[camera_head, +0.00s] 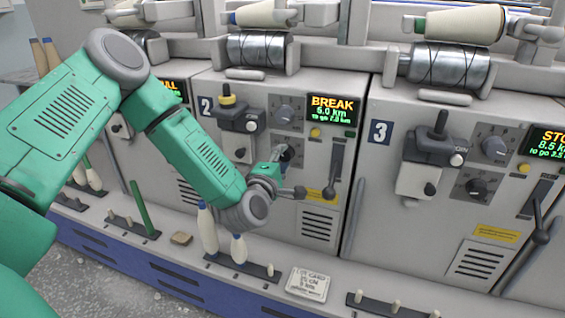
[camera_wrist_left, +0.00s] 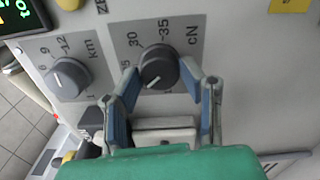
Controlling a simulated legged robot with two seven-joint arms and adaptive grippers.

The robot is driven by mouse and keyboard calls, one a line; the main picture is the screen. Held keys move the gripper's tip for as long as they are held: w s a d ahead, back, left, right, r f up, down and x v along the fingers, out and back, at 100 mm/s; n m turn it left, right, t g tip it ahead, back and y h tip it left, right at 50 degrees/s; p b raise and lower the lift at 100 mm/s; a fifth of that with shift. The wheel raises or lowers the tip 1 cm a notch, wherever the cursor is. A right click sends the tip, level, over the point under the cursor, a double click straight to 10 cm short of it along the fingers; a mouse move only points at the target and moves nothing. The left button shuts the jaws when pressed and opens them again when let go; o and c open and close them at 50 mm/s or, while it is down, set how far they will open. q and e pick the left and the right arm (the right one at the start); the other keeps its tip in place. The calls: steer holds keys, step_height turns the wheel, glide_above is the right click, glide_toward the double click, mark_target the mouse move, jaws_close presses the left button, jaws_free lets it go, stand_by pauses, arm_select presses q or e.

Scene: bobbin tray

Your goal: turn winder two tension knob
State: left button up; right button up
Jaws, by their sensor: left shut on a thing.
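Winder two carries a number 2 plate (camera_head: 206,106) and a screen (camera_head: 332,112) reading BREAK. Its tension knob (camera_wrist_left: 158,69) is dark and round, on a grey dial marked cN, with 30 and 35 visible in the left wrist view. My left gripper (camera_wrist_left: 160,74) has its two blue-grey fingers on either side of this knob, closed on it. In the head view my left gripper (camera_head: 285,160) is at the lower dial of winder two and mostly hides the knob. My right gripper is in neither view.
The km knob (camera_wrist_left: 70,78) sits beside the tension knob. A lever (camera_head: 331,180) stands right of my gripper. Bobbins (camera_head: 208,230) and a label card (camera_head: 308,284) are on the ledge below. Winder three (camera_head: 379,132) is to the right.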

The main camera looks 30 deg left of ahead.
arm_select(q)
steer(key=shift+s+f+n, duration=0.1)
steer(key=shift+f+n, duration=0.2)
steer(key=shift+n, duration=0.3)
steer(key=shift+b, duration=0.3)
steer(key=shift+n, duration=0.3)
steer(key=o, duration=1)
steer(key=shift+o, duration=0.7)
steer(key=shift+r, duration=0.1)
steer(key=shift+s, duration=0.15)
steer(key=v, duration=1.1)
steer(key=shift+s, duration=0.2)
